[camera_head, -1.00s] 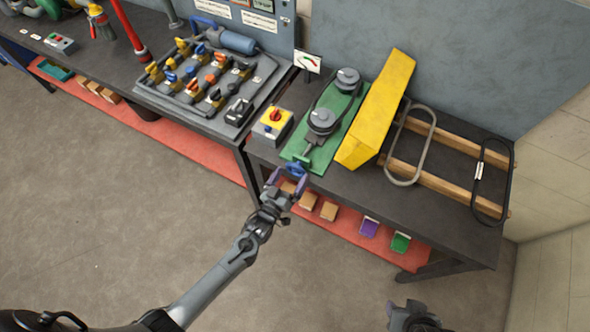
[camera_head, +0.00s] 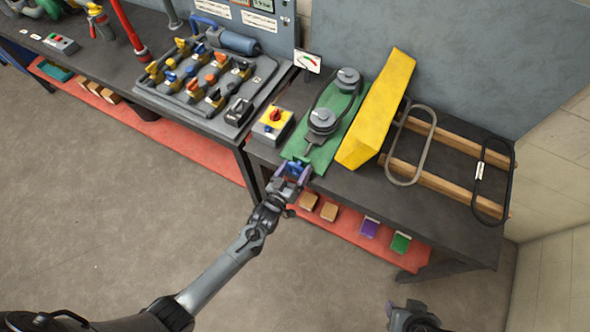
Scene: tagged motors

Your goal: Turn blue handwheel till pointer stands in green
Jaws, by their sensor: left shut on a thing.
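The blue handwheel (camera_head: 295,167) is at the front end of the green base plate (camera_head: 325,152) on the right bench, partly hidden by my gripper. My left gripper (camera_head: 294,174) reaches it from the front, and its fingers are shut on the wheel. The gauge (camera_head: 307,61) is a white card with a coloured arc at the back of the bench. Its pointer is too small to read. Two grey pulleys with a belt (camera_head: 321,120) sit on the green plate. My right gripper (camera_head: 412,318) is at the bottom edge, far from the bench, its fingers unclear.
A yellow guard (camera_head: 378,108) stands right of the plate. A switch box with a red knob (camera_head: 273,125) stands left. Spare belts (camera_head: 411,146) hang over wooden rails farther right. Small boxes (camera_head: 370,227) are on the red lower shelf. The floor in front is clear.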

